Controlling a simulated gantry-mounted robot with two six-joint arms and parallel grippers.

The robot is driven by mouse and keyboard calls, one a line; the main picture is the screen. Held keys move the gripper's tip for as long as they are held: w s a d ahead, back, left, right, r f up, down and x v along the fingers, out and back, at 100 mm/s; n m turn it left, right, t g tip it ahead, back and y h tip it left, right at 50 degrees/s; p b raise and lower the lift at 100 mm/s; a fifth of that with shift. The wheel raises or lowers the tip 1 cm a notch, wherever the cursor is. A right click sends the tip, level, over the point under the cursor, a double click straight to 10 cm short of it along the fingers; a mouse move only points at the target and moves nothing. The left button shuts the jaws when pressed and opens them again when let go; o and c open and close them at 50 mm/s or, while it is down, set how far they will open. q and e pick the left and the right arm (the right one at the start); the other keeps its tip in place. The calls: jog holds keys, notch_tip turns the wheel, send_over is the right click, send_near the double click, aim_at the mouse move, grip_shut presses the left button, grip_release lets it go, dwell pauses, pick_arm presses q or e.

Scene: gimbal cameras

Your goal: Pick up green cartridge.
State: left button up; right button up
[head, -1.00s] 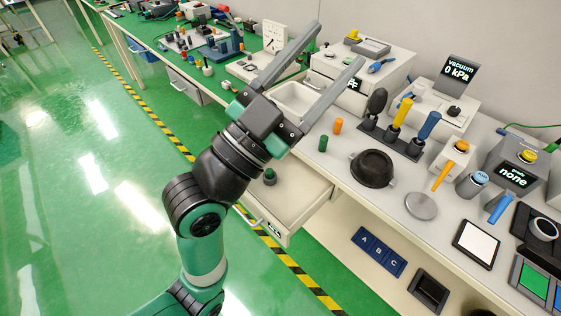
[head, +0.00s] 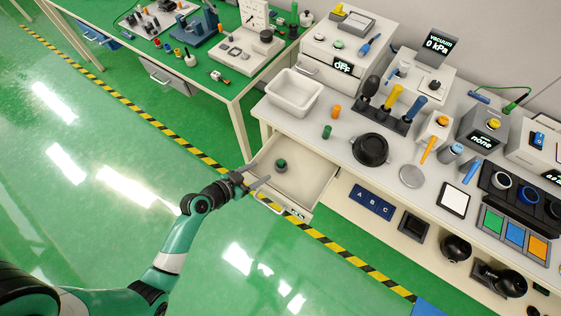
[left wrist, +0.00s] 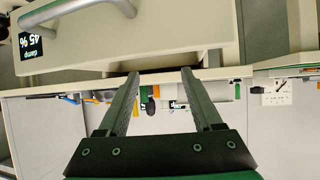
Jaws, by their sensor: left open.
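The green cartridge (head: 327,131) is a small green cylinder standing upright on the grey workbench, just above the open drawer. An orange cylinder (head: 336,111) stands behind it. My left gripper (head: 259,174) is open and empty near the left front edge of the open drawer, apart from the cartridge and to its lower left. In the left wrist view, the two dark fingers (left wrist: 160,74) are spread with nothing between them. Small green and orange shapes show beyond them there, too small to identify surely. My right gripper is not in view.
The open drawer (head: 306,192) juts out below the bench and holds a dark object with a green top (head: 281,164). A white bin (head: 294,92) stands left of the cartridge. A black round dish (head: 370,149) stands to its right. Open floor lies left of the drawer.

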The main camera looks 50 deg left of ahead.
aim_at(280, 162)
pick_arm(q)
jog(key=b+x, duration=0.1)
jog(key=x, duration=0.4)
jog(key=shift+w+d, duration=0.15)
jog(key=shift+w, duration=0.05)
jog(key=shift+w+f+b, duration=0.25)
jog(key=shift+f+b, duration=0.1)
jog(key=b+x, duration=0.2)
jog(key=x, duration=0.2)
jog(key=shift+w+f, duration=0.1)
jog(key=shift+w, duration=0.1)
grip_shut()
